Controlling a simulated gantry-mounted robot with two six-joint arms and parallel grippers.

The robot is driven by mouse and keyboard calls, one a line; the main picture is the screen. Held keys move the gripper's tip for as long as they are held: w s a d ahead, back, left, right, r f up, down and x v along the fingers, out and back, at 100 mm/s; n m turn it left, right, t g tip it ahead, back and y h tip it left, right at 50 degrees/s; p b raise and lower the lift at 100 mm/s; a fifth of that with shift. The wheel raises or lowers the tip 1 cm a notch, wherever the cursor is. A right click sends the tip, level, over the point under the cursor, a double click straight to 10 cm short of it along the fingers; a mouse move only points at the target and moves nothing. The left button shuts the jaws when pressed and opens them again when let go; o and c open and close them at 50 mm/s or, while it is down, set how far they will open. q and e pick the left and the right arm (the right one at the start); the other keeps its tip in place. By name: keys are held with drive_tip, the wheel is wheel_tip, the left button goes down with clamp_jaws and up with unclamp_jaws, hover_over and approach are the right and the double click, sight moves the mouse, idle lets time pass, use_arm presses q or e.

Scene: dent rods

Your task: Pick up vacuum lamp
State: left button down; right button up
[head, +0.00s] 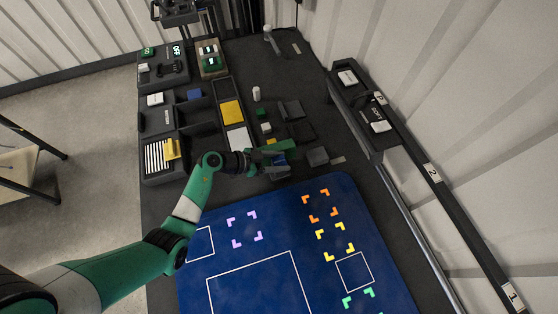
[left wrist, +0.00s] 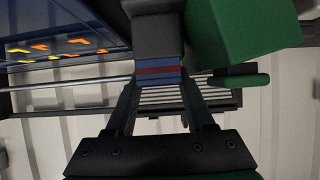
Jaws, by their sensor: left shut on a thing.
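My left gripper (head: 258,158) reaches in from the left over the dark bench, just beyond the blue mat. In the left wrist view its fingers (left wrist: 160,92) are closed on a dark grey and blue piece (left wrist: 158,40) with a red stripe. This piece may be the vacuum lamp; I cannot tell for sure. A green block (left wrist: 240,30) sits close beside it and shows as a green bar (head: 280,147) in the head view. The arm and fingers hide part of the held piece. My right gripper is not in view.
The blue mat (head: 270,230) with coloured corner marks lies in front. Black trays holding a yellow block (head: 231,112) and a striped block (head: 155,157) stand at the left. A small white cylinder (head: 256,94) and dark boxes (head: 291,110) lie beyond. A rail (head: 430,172) runs along the right.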

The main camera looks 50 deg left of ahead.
use_arm(q)
drive_tip(key=r+p, duration=0.1)
drive_tip(key=r, duration=0.1)
drive_tip(key=r+p, duration=0.1)
drive_tip(key=r, duration=0.1)
drive_tip(key=shift+s+d+r+p, duration=0.1)
drive_tip(key=shift+s+d+p, duration=0.05)
drive_tip(key=shift+s+p, duration=0.2)
drive_tip(key=s+d+r+p, duration=0.5)
drive_tip(key=s+r+p, duration=0.25)
drive_tip(key=s, duration=0.45)
wheel_tip(320, 180, up, 16)
drive_tip(key=d+p, duration=0.3)
drive_tip(key=p, duration=0.9)
drive_tip(key=shift+w+r+m+h+p, duration=0.25)
drive_tip(key=shift+m+h+p, duration=0.05)
